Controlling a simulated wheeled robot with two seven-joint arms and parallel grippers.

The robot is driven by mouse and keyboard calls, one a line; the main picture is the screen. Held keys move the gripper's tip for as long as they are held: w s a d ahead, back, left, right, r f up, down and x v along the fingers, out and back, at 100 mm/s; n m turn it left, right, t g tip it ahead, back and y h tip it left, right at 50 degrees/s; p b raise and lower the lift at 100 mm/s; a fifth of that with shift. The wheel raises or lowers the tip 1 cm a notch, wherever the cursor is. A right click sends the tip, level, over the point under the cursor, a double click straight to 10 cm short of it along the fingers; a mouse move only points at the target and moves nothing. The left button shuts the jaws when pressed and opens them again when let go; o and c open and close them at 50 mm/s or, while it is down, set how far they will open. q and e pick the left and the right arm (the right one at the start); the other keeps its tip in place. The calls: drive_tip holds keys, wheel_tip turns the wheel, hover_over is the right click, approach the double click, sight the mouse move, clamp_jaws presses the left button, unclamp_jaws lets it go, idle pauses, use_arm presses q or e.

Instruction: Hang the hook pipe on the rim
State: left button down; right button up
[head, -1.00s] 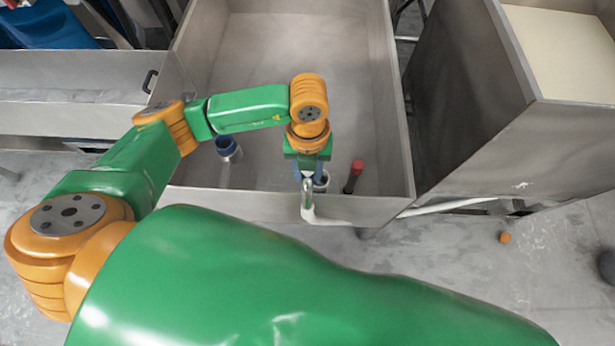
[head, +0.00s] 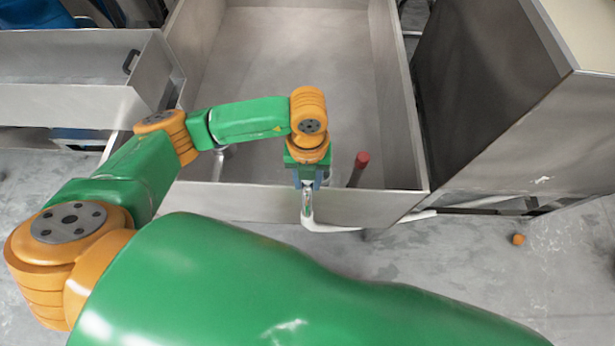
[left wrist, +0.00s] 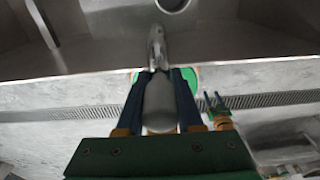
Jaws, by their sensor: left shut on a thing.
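The hook pipe (head: 330,227) is a pale metal pipe with a bent lower end. In the head view it hangs below my left gripper (head: 307,184), in front of the near wall of the grey metal bin. The bin's near rim (head: 385,189) runs beside the gripper. I cannot tell whether the hook touches the rim. In the left wrist view, the blue fingers of the left gripper (left wrist: 160,95) are shut on the grey pipe, whose narrower shiny part (left wrist: 156,48) reaches towards the bin wall. My right gripper (left wrist: 217,103) shows small there, its two prongs apart.
A red-topped rod (head: 359,168) stands in the bin just right of the left gripper. Another pipe in the bin is mostly hidden behind my arm. A tall metal box (head: 520,130) stands to the right. A small orange piece (head: 518,239) lies on the floor.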

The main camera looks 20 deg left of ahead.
use_arm(q)
drive_tip(key=shift+c, duration=2.4)
unclamp_jaws()
